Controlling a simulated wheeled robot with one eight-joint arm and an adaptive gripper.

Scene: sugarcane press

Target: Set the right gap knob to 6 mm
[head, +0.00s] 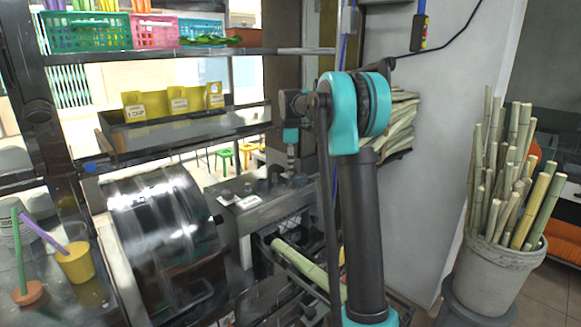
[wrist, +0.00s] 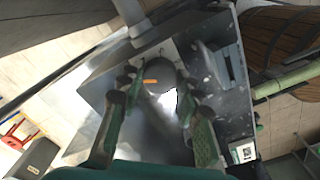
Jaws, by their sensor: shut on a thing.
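In the wrist view a round grey knob (wrist: 157,73) with an orange mark on its top sits on the grey metal press housing (wrist: 95,95). My gripper (wrist: 154,92) has its green-padded fingers on either side of this knob and is shut on it. The orange mark lies near the knob's middle. I cannot read any scale or number around the knob. In the head view my gripper (head: 291,172) points down onto the top of the press (head: 270,208), and its fingers hide the knob there.
A shiny metal drum (head: 165,235) stands left of the press top. Green cane (head: 300,262) lies below and in front of the press. A shelf with yellow boxes (head: 178,100) hangs behind. A bucket of cane stalks (head: 497,275) stands at right.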

